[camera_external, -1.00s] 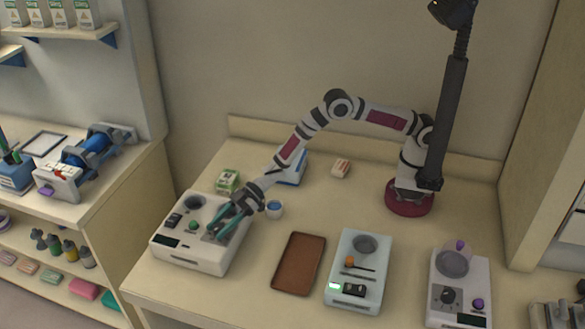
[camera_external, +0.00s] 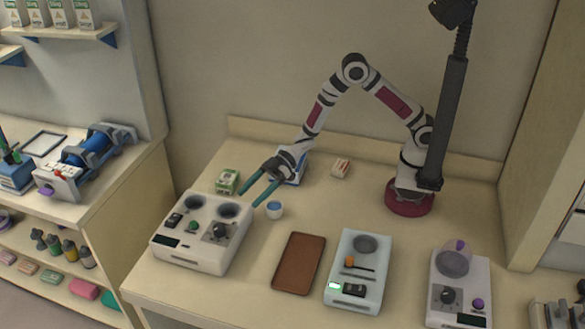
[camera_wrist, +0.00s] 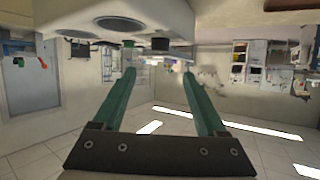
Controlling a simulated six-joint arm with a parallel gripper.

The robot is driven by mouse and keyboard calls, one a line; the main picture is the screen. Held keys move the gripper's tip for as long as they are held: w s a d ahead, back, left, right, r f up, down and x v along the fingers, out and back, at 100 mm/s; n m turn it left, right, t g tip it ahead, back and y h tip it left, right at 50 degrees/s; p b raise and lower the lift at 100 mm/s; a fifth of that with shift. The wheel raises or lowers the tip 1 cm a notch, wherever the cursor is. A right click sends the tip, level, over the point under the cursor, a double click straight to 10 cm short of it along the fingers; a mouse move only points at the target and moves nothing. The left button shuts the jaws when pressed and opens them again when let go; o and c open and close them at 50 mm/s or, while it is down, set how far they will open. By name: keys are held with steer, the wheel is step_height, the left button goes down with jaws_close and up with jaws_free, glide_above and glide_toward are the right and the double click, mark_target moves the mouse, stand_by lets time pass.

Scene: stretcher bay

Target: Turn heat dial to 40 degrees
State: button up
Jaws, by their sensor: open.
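A white box-shaped unit (camera_external: 190,256) with two round wells stands at the left of the bench. Its black dial (camera_external: 218,231) sits on a grey plate at the right of its top; the dial's marks are too small to read. The unit also has a green button (camera_external: 193,226), a black switch (camera_external: 174,219) and a dark display (camera_external: 166,241). My gripper (camera_external: 249,198) is open and empty, raised behind and right of the dial, apart from it. In the wrist view my gripper's teal fingers (camera_wrist: 159,73) are spread, with the unit (camera_wrist: 160,15) upside down above them.
A small white cup with blue inside (camera_external: 274,210) stands near the gripper. A green-white box (camera_external: 228,181) stands behind the unit.

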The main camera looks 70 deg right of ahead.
steer(key=shift+v, duration=1.1)
steer(key=m+t+h, duration=0.4)
steer(key=m, duration=0.1)
glide_toward(220, 226)
steer(key=x, duration=1)
steer(key=shift+w+a+f, duration=0.1)
steer(key=shift+a, duration=0.05)
